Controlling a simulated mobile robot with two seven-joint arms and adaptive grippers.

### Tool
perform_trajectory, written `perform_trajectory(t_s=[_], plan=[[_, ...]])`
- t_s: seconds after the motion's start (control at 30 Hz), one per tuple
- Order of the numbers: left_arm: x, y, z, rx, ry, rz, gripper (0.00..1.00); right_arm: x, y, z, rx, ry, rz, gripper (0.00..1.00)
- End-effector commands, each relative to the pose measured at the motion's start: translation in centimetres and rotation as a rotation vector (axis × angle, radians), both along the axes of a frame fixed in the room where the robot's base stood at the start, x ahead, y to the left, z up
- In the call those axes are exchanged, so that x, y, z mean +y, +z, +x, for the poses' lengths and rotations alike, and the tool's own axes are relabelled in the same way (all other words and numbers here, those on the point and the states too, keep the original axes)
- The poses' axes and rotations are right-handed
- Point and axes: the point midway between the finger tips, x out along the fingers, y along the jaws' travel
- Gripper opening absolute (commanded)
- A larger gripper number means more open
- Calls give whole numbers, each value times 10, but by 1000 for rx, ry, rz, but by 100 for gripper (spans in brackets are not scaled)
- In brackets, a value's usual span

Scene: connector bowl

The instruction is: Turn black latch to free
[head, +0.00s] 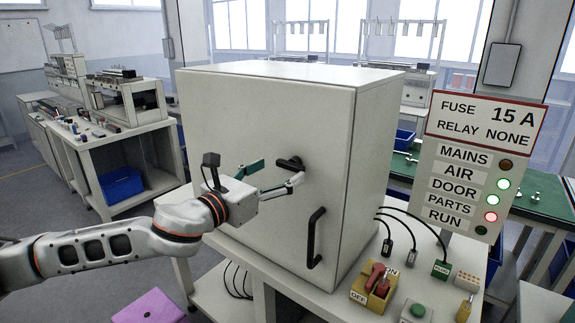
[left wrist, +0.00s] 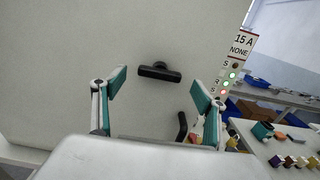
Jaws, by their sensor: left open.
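The black latch (head: 290,163) is a short, roughly level handle on the door of the white cabinet (head: 265,120). In the left wrist view the latch (left wrist: 159,72) lies across the picture, slightly tilted, beyond the fingertips and between their lines. My left gripper (head: 278,175) is open and empty in front of the door, close to the latch. In the left wrist view its green-padded fingers (left wrist: 160,88) stand wide apart, one on each side of the latch. I see no contact with it. The cabinet door looks shut. My right gripper is not in view.
A black door handle (head: 315,238) stands below and right of the latch. A sign panel (head: 478,165) shows lit lamps. A red switch on a yellow box (head: 374,285), a green button (head: 418,310) and cables sit on the bench right of the cabinet. A pink box (head: 150,308) is lower left.

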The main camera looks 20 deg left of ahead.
Motion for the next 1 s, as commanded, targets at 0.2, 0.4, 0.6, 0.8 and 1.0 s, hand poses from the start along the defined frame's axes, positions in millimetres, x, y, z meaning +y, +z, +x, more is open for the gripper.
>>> perform_trajectory(t_s=[0.2,0.4,0.6,0.8,1.0], plan=[[-10,1,27,0,0,-1,72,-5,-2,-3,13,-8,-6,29],[-14,0,36,0,0,-1,72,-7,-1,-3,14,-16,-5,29],[-14,0,36,0,0,-1,72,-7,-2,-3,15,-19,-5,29],[-13,0,36,0,0,-1,34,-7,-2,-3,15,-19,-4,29],[-13,0,36,2,0,-7,34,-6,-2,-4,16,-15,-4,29]])
